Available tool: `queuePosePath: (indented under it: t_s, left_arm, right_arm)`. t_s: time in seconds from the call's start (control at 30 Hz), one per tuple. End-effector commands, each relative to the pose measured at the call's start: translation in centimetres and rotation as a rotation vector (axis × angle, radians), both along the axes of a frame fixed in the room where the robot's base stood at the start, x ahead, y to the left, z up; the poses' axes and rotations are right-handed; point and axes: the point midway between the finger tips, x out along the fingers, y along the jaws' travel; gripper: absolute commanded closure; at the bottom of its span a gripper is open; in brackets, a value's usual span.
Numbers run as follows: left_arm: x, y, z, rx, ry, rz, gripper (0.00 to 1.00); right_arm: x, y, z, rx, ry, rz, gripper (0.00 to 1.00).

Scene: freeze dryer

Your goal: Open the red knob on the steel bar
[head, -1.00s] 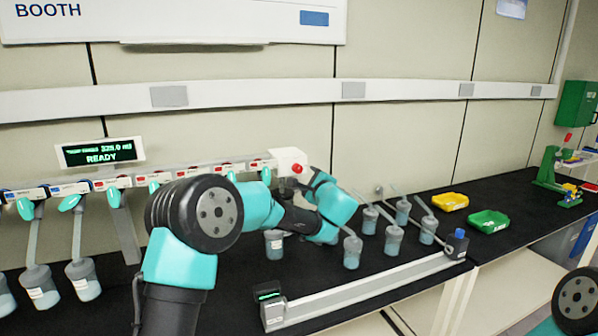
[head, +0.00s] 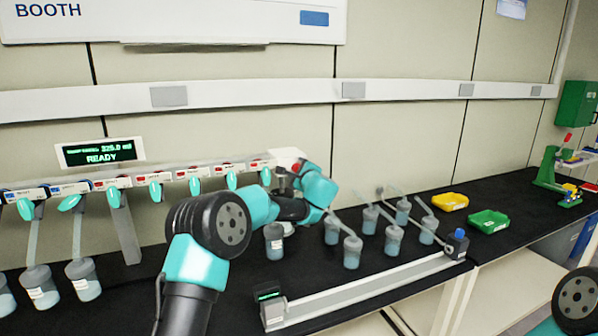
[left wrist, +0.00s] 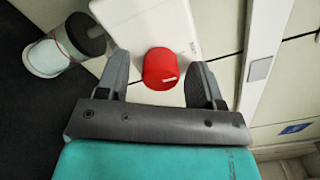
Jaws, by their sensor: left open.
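The red knob (left wrist: 161,69) sits on a white end block, which shows in the left wrist view (left wrist: 172,28) and at the right end of the steel bar in the head view (head: 287,155). The steel bar (head: 150,171) runs along the back of the bench. My left gripper (left wrist: 160,74) is open, with one finger on each side of the knob and a gap visible on both sides. My right gripper is out of view; only part of that arm shows at the lower right.
Several teal-handled valves (head: 155,190) line the bar, with flasks (head: 83,281) hanging at the left. A grey-lidded jar (head: 274,241) stands under my left wrist.

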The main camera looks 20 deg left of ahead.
Motion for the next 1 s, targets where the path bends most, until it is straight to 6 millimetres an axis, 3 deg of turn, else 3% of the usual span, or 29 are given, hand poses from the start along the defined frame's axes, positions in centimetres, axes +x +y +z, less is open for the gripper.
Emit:
queuePosePath:
  t_s: [0.07, 0.5, 1.0]
  left_arm:
    - [-0.01, -0.02, 0.01, 0.000, 0.000, 0.000, 0.45]
    - [-0.02, -0.04, 0.00, 0.000, 0.000, 0.000, 0.87]
    - [-0.02, -0.03, -0.02, 0.070, 0.052, 0.001, 0.88]
  right_arm:
    - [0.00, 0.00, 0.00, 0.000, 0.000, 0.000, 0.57]
    - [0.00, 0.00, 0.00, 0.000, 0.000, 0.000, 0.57]
    - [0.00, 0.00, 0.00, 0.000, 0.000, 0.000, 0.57]
